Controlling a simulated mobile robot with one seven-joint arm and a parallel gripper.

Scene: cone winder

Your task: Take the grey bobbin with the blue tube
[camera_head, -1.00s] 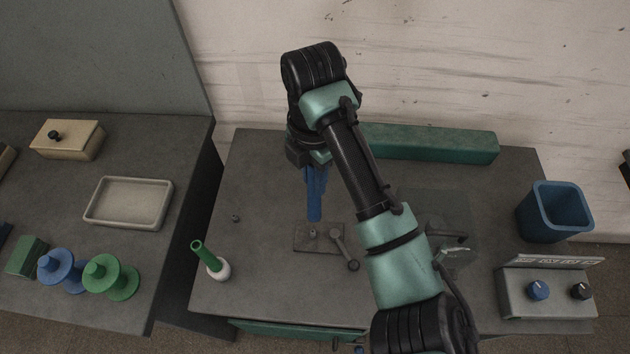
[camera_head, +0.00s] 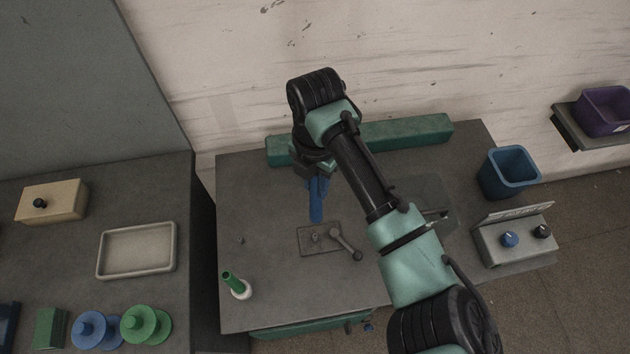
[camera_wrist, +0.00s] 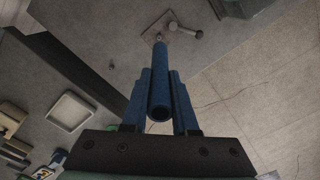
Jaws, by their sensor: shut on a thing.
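My gripper (camera_head: 317,188) is shut on a blue tube (camera_head: 315,208) above the table. In the wrist view, the tube (camera_wrist: 160,85) lies between the two blue fingers of my gripper (camera_wrist: 161,98), with its hollow end toward the camera. No grey winding shows on this tube, and I cannot make out a grey bobbin. In the head view, the tube's lower end is near a small metal plate (camera_head: 309,246) with a lever (camera_head: 345,242); I cannot tell the height between them.
A blue bin (camera_head: 507,173) and a knob box (camera_head: 515,240) are right. The left table holds a tray (camera_head: 103,260), a lidded box (camera_head: 60,200), and blue (camera_head: 88,330) and green spools (camera_head: 140,324).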

